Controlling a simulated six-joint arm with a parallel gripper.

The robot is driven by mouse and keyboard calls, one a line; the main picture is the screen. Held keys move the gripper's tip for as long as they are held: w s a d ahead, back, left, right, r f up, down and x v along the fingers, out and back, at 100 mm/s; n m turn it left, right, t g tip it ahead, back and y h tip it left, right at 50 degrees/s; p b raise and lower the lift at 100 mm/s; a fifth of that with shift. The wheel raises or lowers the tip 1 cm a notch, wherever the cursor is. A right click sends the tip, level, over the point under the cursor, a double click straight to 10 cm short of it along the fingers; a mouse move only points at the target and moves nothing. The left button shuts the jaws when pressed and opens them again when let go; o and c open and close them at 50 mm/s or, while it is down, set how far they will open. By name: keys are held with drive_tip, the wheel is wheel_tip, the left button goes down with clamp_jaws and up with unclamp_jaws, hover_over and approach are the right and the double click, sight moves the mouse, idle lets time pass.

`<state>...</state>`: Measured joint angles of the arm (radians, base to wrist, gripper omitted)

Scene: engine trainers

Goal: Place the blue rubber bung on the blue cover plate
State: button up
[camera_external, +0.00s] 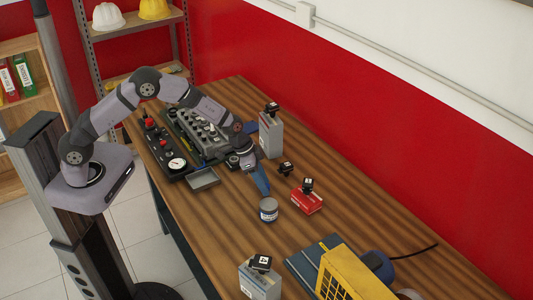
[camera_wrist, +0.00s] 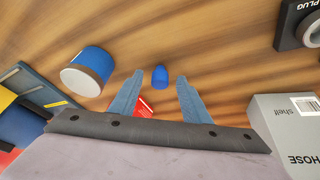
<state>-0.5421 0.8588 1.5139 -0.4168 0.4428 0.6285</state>
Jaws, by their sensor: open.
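The small blue rubber bung (camera_wrist: 160,77) stands on the wooden table in the wrist view, between and just beyond my fingertips, with no clear contact. In the external view I cannot make it out; my gripper may hide it. My gripper (camera_wrist: 160,88) has two blue fingers, spread apart and empty. In the external view my gripper (camera_external: 263,187) points down over the table, near a blue-labelled jar. A flat blue piece (camera_external: 250,127), possibly the blue cover plate, lies beside the upright grey box at the back; it is partly hidden by my arm.
The jar (camera_external: 268,210) and a red box (camera_external: 307,203) stand close to my gripper. The grey box (camera_external: 270,137) shows as a "HOSE" box (camera_wrist: 285,130) in the wrist view.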

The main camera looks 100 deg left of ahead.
drive_tip(key=shift+w+f, duration=0.15)
drive_tip(key=shift+f, duration=0.1)
clamp_jaws()
wheel_tip(320, 180, up, 10)
drive_tip(key=b, duration=0.3)
idle(0.5)
